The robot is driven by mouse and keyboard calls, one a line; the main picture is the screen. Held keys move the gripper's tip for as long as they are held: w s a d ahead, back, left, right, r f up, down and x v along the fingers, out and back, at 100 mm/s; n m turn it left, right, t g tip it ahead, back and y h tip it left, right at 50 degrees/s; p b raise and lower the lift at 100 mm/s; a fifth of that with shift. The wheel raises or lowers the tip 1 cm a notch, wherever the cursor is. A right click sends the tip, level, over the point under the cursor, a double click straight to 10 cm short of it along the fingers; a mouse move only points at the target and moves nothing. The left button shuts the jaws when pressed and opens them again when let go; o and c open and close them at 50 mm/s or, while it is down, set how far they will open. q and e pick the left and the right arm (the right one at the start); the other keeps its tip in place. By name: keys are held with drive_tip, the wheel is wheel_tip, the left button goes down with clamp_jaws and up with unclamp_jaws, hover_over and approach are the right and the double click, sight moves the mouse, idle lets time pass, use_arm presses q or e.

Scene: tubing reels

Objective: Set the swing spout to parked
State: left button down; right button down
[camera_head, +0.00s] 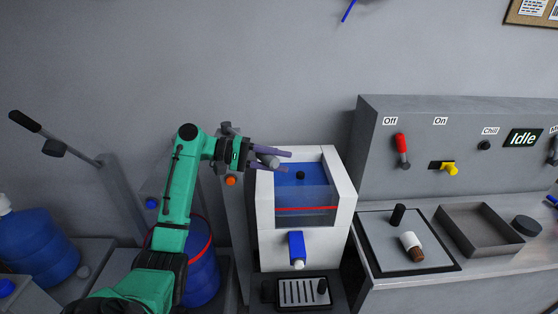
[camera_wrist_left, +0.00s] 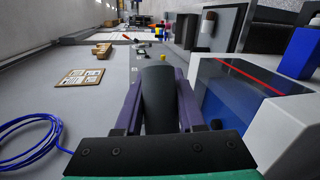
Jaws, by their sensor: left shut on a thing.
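My left gripper (camera_head: 287,160) reaches in from the left, level with the top of a white and blue dispenser (camera_head: 343,200) and in front of the grey wall. Its purple fingers are shut on a dark grey rounded bar (camera_wrist_left: 158,95), which fills the gap between them in the left wrist view. This bar appears to be the swing spout; its far end and mount are largely hidden by the gripper in the head view. A grey post (camera_head: 236,215) with an orange knob (camera_head: 231,181) stands just left of the dispenser. My right gripper is not in view.
The dispenser has a blue tap (camera_head: 296,245) above a slatted drip tray (camera_head: 301,291). A grey panel with a red lever (camera_head: 402,148), a yellow switch (camera_head: 448,168) and an Idle display (camera_head: 523,139) stands right. A blue drum (camera_head: 203,275) is below my arm.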

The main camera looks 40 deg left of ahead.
use_arm(q)
drive_tip(key=c, duration=0.5)
unclamp_jaws()
drive_tip(key=shift+d+f, duration=0.1)
drive_tip(key=shift+s+a, duration=0.15)
drive_tip(key=shift+a, duration=0.1)
drive_tip(key=b+v, duration=0.4)
drive_tip(key=v, duration=1)
drive_tip(key=shift+b, duration=0.3)
